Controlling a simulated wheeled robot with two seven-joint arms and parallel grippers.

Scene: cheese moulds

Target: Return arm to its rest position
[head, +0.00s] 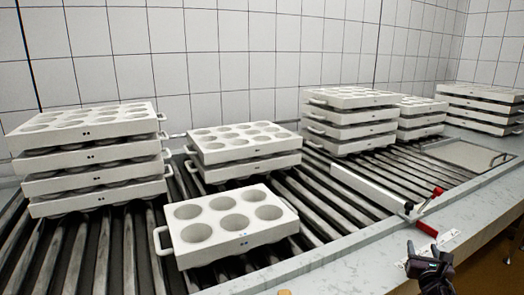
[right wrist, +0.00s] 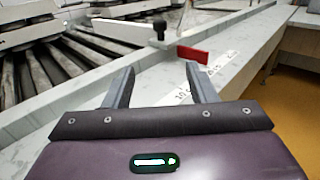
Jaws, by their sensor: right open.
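My right gripper (head: 430,262) shows at the lower right of the head view, above the counter's front part. In the right wrist view its two fingers (right wrist: 158,88) are apart with nothing between them. It is clear of the moulds. My left gripper is not in view. A single white cheese mould (head: 228,226) with several round cups lies on the rollers at the front middle. Stacks of moulds stand behind it: a tall one at left (head: 90,160), a lower one in the middle (head: 245,150) and others farther right (head: 355,120).
The roller conveyor (head: 320,195) runs under the moulds. A metal bar with red handles (head: 427,228) stands at its front edge near my right gripper; a red part also shows in the right wrist view (right wrist: 193,54). The grey counter (head: 345,265) is mostly clear. A tiled wall closes the back.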

